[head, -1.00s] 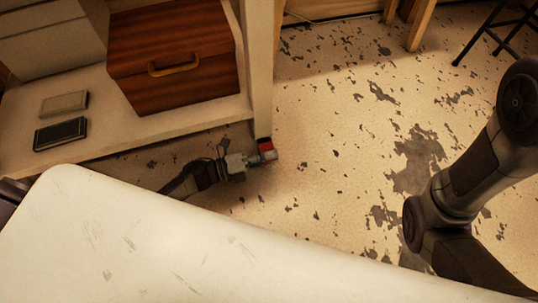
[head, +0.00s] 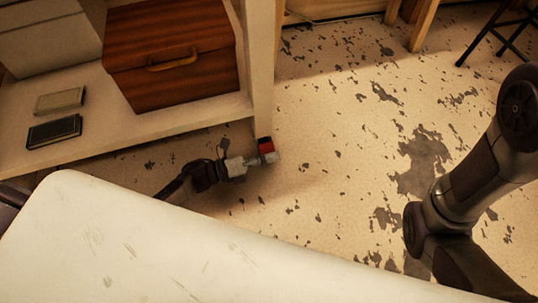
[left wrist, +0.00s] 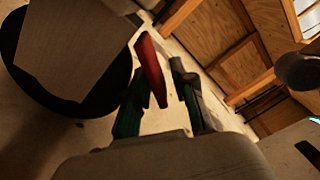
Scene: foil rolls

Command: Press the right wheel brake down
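The red brake lever (head: 266,145) is at the foot of the white shelf unit's front post, close to the floor. In the left wrist view the red lever (left wrist: 151,68) stands slanted, with a dark round wheel (left wrist: 118,75) to its left. My left gripper (head: 259,160) is low, right at the lever in the head view. In the left wrist view its two fingers (left wrist: 158,85) are apart, with the lever showing between them, nearer the left finger. Whether a finger touches the lever I cannot tell. My right gripper is not in view.
The shelf unit (head: 190,118) carries a wooden box (head: 170,55) and two small flat items. A pale worn surface (head: 150,235) fills the near left. A dark stool (head: 495,35) stands at the far right. The stained floor (head: 340,150) in the middle is clear.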

